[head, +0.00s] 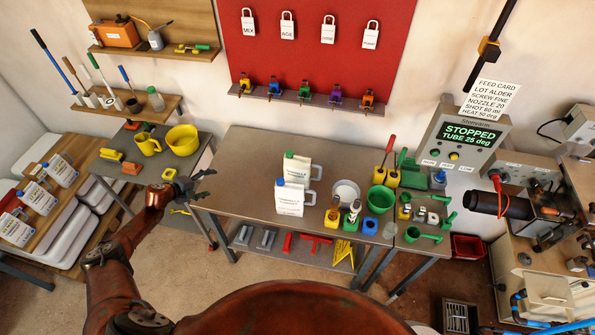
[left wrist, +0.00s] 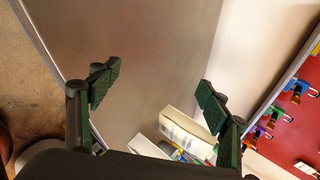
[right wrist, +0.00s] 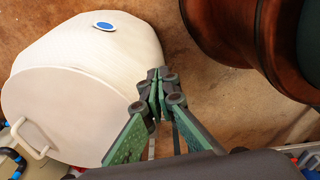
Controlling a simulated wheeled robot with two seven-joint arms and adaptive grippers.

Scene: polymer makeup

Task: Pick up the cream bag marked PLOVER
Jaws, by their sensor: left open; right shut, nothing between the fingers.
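I cannot make out a cream bag marked PLOVER in any view. Several white packs or jugs with printed labels (head: 38,197) stand on the wooden-topped rack at the far left; their print is too small to read. My left gripper (head: 205,184) is open and empty, above the left end of the middle table; the left wrist view also shows its spread fingers (left wrist: 158,92) over bare tabletop. My right gripper (right wrist: 158,95) is shut and empty, beside a large off-white rounded container (right wrist: 95,55) with a blue oval badge. My right gripper is not visible in the head view.
The middle table (head: 245,160) holds two white jugs (head: 292,187), a white bowl and a green bowl (head: 380,199); its left part is clear. A side table to its left holds a yellow jug (head: 148,144) and yellow bowl. A machine showing STOPPED (head: 468,134) stands right.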

